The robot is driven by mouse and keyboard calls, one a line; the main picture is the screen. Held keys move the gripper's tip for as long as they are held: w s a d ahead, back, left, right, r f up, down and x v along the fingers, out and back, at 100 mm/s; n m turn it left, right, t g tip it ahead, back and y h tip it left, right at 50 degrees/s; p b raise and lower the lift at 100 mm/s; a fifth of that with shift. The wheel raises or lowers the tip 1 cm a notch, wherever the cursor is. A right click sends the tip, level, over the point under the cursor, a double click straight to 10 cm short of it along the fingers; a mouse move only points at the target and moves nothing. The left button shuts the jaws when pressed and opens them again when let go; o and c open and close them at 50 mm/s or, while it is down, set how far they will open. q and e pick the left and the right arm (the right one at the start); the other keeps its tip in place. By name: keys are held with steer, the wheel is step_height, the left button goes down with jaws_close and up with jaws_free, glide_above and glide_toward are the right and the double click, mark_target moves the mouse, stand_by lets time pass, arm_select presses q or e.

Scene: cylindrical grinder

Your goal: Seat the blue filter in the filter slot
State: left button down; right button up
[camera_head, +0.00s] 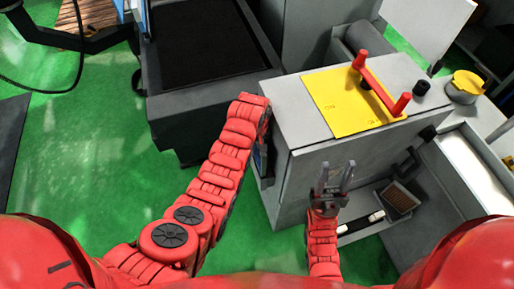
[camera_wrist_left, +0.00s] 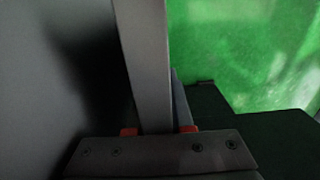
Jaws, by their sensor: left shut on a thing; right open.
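My left gripper is mostly hidden there in the head view. In the left wrist view my left gripper (camera_wrist_left: 158,131) is shut, with red parts on either side of a grey upright bar. A thin bluish-grey strip (camera_wrist_left: 181,102) shows beside that bar, too dark to read clearly. I cannot make out the filter slot. My right gripper (camera_head: 334,180) is open and empty in front of the cabinet.
The grey cabinet (camera_head: 298,95) carries a yellow plate (camera_head: 340,105) and a red handle (camera_head: 378,82). A dark-topped grey machine bed (camera_head: 200,45) stands behind my left arm. A small tray (camera_head: 400,199) lies right of my right gripper. Green floor (camera_head: 100,150) is clear at left.

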mark_target(257, 155)
arm_select(q)
steer(key=shift+b, duration=0.4)
stand_by(1.1)
steer(key=shift+f+b, duration=1.7)
steer(key=shift+f, duration=1.15)
steer(key=c, duration=0.7)
jaws_free()
steer(key=shift+r, duration=0.5)
step_height(257, 155, up, 4)
steer(key=shift+w+r+b, duration=0.1)
steer(key=shift+r+b, duration=0.15)
steer(key=shift+b, duration=0.7)
step_height(257, 155, up, 12)
steer(key=p, duration=1.1)
